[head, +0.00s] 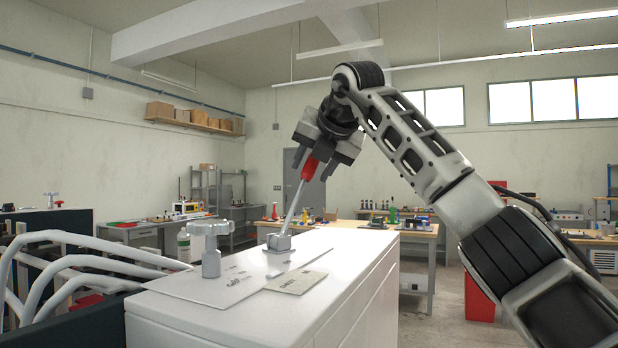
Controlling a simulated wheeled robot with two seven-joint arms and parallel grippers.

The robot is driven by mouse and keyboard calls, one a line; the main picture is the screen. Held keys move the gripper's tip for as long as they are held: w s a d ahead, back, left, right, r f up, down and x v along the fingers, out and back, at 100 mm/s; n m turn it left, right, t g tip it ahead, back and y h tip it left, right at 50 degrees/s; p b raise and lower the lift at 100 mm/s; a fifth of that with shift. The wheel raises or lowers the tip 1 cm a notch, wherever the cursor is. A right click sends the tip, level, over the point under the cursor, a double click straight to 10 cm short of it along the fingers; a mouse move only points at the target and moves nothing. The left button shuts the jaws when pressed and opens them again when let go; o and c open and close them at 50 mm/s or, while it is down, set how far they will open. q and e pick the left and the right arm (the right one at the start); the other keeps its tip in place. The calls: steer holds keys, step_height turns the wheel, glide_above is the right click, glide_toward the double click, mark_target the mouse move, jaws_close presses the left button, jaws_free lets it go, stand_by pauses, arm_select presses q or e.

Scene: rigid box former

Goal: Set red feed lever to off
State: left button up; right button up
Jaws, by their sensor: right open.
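The red feed lever (309,168) has a red grip on a thin metal rod. The rod rises from a small grey base (279,242) on top of a white machine cabinet (345,270) and leans up to the right. My right gripper (322,160) is at the red grip from above, its jaws open with the grip's upper end between or just in front of them. I cannot tell whether a finger touches the grip. My left gripper is out of view.
A grey valve-like knob (210,245) stands left of the lever base. A printed plate (296,282) lies on the cabinet top. Curved white pipes (75,262) are at the left. Workbenches (420,232) stand behind.

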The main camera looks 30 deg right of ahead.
steer(key=b+v, duration=0.1)
steer(key=v, duration=1.2)
steer(key=shift+b, duration=0.4)
steer(key=shift+f, duration=0.1)
